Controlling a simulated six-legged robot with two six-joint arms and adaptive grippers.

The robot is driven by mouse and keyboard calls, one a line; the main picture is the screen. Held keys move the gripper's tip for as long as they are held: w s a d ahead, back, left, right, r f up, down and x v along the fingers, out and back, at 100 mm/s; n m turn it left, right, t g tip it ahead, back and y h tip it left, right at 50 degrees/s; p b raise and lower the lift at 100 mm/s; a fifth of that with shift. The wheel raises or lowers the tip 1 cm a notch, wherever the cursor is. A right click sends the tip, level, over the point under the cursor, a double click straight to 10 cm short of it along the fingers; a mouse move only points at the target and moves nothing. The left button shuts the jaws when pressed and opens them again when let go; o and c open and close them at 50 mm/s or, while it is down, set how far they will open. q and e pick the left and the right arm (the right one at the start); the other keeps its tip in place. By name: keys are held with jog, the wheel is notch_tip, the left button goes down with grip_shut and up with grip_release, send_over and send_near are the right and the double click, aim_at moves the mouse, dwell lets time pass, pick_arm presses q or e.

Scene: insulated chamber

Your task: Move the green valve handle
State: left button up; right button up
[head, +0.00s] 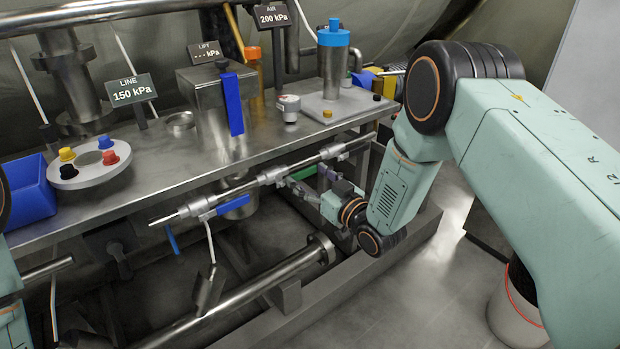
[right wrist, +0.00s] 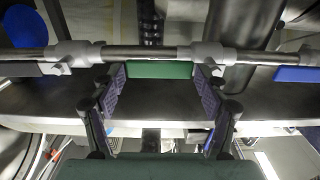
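The green valve handle (head: 303,173) is a flat bar on the thin horizontal pipe below the bench edge. In the right wrist view the handle (right wrist: 160,69) lies level, just under the pipe. My right gripper (head: 312,184) is at the handle in the head view, covering part of it. In the right wrist view the right gripper (right wrist: 160,84) is open, its purple-padded fingers spread toward the two ends of the handle. I cannot tell whether the pads touch it. My left gripper is out of view; only part of my left arm shows at the left edge.
The thin pipe (head: 205,203) also carries a blue handle (head: 233,188). A metal bench (head: 165,150) above holds a blue bin (head: 28,190), a round plate with coloured knobs (head: 90,172) and a blue-topped cylinder (head: 333,65). A thicker pipe (head: 240,295) runs below.

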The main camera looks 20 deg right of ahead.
jog(key=c, duration=1.2)
jog(key=shift+o, duration=0.2)
jog(key=shift+f, duration=0.1)
jog(key=s+a+f+m+p, duration=0.1)
jog(key=a+f+m, duration=0.4)
jog(key=m, duration=1.2)
jog(key=shift+s+a+f+m, duration=0.35)
jog(key=shift+s+f+m, duration=0.05)
jog(key=shift+s+f, duration=0.15)
jog(key=o, duration=1.7)
jog(key=shift+a+f, duration=0.1)
